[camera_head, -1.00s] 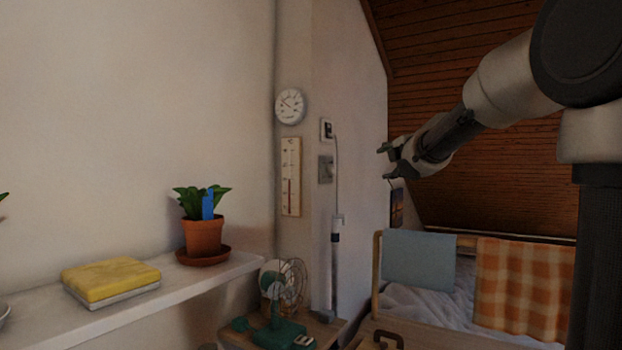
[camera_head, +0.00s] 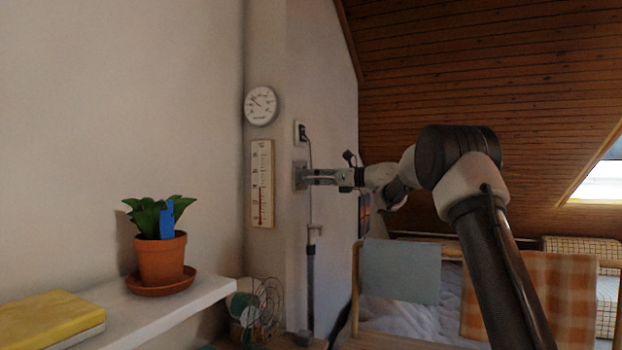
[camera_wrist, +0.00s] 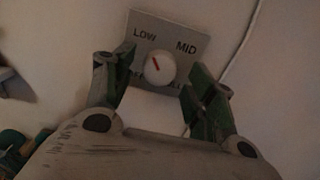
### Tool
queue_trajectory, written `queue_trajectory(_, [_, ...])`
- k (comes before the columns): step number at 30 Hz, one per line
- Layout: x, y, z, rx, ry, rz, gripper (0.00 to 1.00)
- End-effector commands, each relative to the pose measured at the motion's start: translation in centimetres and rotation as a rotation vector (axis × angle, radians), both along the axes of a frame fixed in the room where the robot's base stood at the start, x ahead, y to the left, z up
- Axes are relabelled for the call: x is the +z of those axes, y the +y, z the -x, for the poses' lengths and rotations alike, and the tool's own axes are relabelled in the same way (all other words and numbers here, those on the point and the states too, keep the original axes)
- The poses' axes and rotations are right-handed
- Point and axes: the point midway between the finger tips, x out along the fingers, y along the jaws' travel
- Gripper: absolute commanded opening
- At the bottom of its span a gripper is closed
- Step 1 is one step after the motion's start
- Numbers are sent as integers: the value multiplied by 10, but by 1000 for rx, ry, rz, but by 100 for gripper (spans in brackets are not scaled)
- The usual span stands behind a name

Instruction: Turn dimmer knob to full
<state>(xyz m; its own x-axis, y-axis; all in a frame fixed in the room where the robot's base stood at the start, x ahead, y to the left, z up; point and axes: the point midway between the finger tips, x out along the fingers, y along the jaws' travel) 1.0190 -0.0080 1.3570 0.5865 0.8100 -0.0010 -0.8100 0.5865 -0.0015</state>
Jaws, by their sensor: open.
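The dimmer knob (camera_wrist: 159,68) is white and round with a red pointer mark, on a grey plate (camera_wrist: 185,29) fixed to the wall. The red mark tilts to the upper left, towards the word LOW; MID is at the upper right. The lower lettering is partly hidden by my gripper. My gripper (camera_wrist: 160,81) is open, with one finger on each side of the knob; I cannot tell whether they touch it. In the head view my gripper (camera_head: 312,177) reaches the wall at the plate (camera_head: 299,176), and the knob is hidden there.
A socket with a plug (camera_head: 300,132) sits above the plate, and its cord (camera_head: 311,200) hangs close by. A thermometer board (camera_head: 262,184) and round dial (camera_head: 261,105) are left. A fan (camera_head: 265,305) and potted plant (camera_head: 161,256) stand below.

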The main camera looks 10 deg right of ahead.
Motion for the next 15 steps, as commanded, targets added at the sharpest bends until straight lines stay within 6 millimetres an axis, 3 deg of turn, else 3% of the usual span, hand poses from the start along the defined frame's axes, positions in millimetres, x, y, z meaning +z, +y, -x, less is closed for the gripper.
queue_trajectory(5, [0,12,-9,0,-1,-1,56])
queue_trajectory(13, [0,13,-10,-2,0,-1,56])
queue_trajectory(15, [0,13,-10,-2,0,-1,43])
